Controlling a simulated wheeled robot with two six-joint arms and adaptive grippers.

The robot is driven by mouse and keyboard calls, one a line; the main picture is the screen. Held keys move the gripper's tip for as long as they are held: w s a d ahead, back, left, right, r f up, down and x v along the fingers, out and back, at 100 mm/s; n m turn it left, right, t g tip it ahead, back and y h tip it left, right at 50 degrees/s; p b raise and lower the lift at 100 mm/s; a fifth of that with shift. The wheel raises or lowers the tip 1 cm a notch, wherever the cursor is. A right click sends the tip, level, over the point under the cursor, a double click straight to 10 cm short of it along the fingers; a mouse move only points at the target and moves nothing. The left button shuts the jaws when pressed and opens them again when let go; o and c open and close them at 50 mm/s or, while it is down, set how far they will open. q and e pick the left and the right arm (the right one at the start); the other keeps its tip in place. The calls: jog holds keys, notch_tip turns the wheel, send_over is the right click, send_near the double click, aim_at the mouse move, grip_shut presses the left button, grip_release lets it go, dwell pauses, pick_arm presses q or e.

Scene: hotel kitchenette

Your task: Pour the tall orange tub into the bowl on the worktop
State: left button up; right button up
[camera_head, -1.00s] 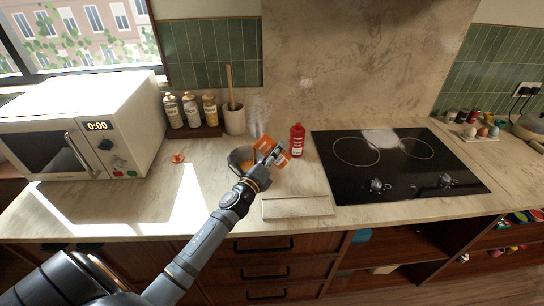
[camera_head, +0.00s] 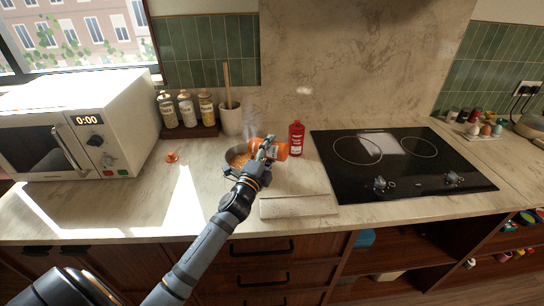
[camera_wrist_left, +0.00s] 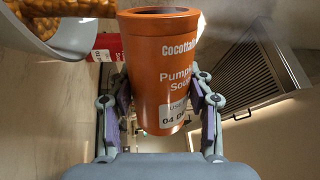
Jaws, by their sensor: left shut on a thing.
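The tall orange tub (camera_head: 283,150) lies about on its side, held above the worktop with its left end by the bowl. My left gripper (camera_head: 267,150) is shut on it. In the left wrist view the tub (camera_wrist_left: 160,75) shows white lettering and sits between both fingers (camera_wrist_left: 160,112). My gripper hides part of the tub and the bowl's right side. My right gripper is out of view.
A red bottle (camera_head: 297,138) stands close behind the tub. A pale board (camera_head: 298,207) lies at the front edge. The black hob (camera_head: 400,165) is to the right. A utensil crock (camera_head: 231,120) and several jars stand behind; the microwave (camera_head: 78,125) is left.

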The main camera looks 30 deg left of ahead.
pick_arm(q)
jog(key=n, duration=0.1)
jog(key=a+r+n+b, duration=0.1)
jog(key=n, duration=0.1)
jog(key=shift+r+y, duration=0.2)
jog(key=shift+y, duration=0.2)
jog(key=shift+a+r+n+g+y, duration=0.15)
jog(key=shift+a+r+n, duration=0.15)
jog(key=shift+n, duration=0.45)
jog(key=shift+a+r+n+g+y, duration=0.15)
jog(key=shift+a+r+n, duration=0.1)
jog(key=shift+n, duration=0.5)
